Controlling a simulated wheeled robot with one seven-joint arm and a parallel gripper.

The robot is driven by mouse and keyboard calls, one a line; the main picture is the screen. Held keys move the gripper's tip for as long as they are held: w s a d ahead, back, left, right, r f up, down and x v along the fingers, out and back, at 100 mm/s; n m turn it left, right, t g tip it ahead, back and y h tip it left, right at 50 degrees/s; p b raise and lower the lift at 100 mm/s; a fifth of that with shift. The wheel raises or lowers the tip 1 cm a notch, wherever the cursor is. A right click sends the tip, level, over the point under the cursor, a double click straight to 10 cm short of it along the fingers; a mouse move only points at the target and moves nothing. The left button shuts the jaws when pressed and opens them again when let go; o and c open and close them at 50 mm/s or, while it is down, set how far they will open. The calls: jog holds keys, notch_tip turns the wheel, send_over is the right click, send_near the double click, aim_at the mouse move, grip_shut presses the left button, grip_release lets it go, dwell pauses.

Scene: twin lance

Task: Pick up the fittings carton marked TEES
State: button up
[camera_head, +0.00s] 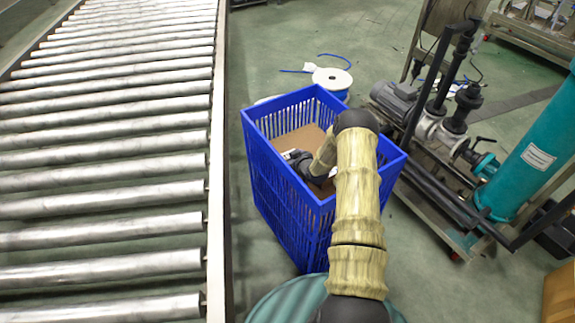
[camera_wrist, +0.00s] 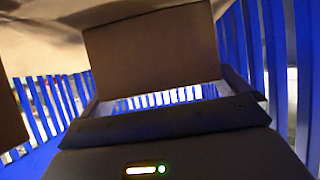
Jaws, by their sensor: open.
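My gripper (camera_head: 306,163) reaches down inside a blue slatted crate (camera_head: 282,215). In the wrist view its jaws (camera_wrist: 158,100) are open, with a gap between them and blue slats showing through. A plain dark brown panel (camera_wrist: 150,50), perhaps a carton's side, stands just beyond the jaws; I cannot tell whether they touch it. Brown cardboard (camera_head: 305,138) shows in the crate behind my gripper in the head view. No TEES marking can be read in either view, so I cannot tell which carton this is. My arm hides the crate's right part.
The crate's slatted walls surround my gripper closely; they also show in the wrist view (camera_wrist: 280,75). A roller conveyor (camera_head: 110,150) runs along the left. A pump skid (camera_head: 440,130) stands close on the right. A white reel (camera_head: 332,79) lies behind the crate.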

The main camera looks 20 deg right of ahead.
jog(key=shift+c, duration=0.2)
jog(key=c, duration=0.8)
jog(key=shift+c, duration=0.2)
jog(key=shift+r, duration=0.1)
notch_tip(320, 180, up, 18)
jog(key=p, duration=0.3)
jog(key=shift+p, duration=0.3)
